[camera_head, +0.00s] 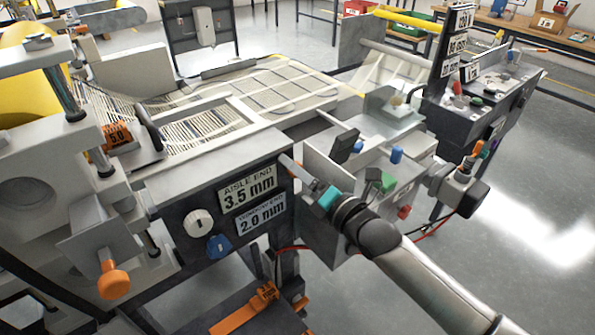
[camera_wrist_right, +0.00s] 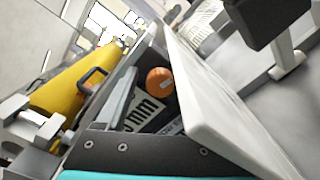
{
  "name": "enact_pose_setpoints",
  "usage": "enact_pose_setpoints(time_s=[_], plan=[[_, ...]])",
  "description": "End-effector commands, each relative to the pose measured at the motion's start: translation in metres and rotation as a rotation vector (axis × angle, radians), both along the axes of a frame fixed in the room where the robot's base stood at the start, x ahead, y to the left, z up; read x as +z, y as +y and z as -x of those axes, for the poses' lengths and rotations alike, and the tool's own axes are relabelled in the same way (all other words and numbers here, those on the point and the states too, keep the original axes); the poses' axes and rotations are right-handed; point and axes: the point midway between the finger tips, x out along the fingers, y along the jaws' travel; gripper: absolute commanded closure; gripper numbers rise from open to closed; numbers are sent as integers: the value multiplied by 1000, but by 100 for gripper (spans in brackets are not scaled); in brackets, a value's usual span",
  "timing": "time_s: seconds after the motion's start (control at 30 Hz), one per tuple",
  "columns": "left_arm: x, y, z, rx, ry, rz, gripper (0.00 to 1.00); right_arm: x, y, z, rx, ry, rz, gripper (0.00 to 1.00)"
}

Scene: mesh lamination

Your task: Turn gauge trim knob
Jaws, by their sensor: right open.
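A white knob (camera_head: 200,222) and a blue knob (camera_head: 218,246) sit on the dark front panel (camera_head: 172,216). Beside them are the plates "AISLE END 3.5 mm" (camera_head: 249,190) and "2.0 mm" (camera_head: 262,214). An orange knob (camera_head: 113,280) projects from the machine's lower left. I cannot tell which is the gauge trim knob. My right gripper (camera_head: 303,177) is open, at the panel's right end, apart from these knobs. The right wrist view shows an orange round knob (camera_wrist_right: 158,80) beyond a "mm" plate (camera_wrist_right: 146,113). My left gripper is out of view.
A pale upright side plate (camera_head: 318,166) stands close to my right gripper; a box with blue, green and red parts (camera_head: 395,180) is to its right. The mesh bed (camera_head: 285,82) lies behind the panel. Clear floor (camera_head: 535,235) is at the right.

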Motion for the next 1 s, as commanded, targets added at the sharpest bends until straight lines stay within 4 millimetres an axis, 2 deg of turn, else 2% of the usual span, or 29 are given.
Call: enact_pose_setpoints(time_s=[0.3, 0.9, 1.0], plan=[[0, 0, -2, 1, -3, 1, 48, 0, 1, -1, 1, 0, 0, 33], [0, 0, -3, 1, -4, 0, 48, 0, 1, -1, 0, 0, 0, 100], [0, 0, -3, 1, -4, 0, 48, 0, 1, -1, 0, 0, 0, 100]])
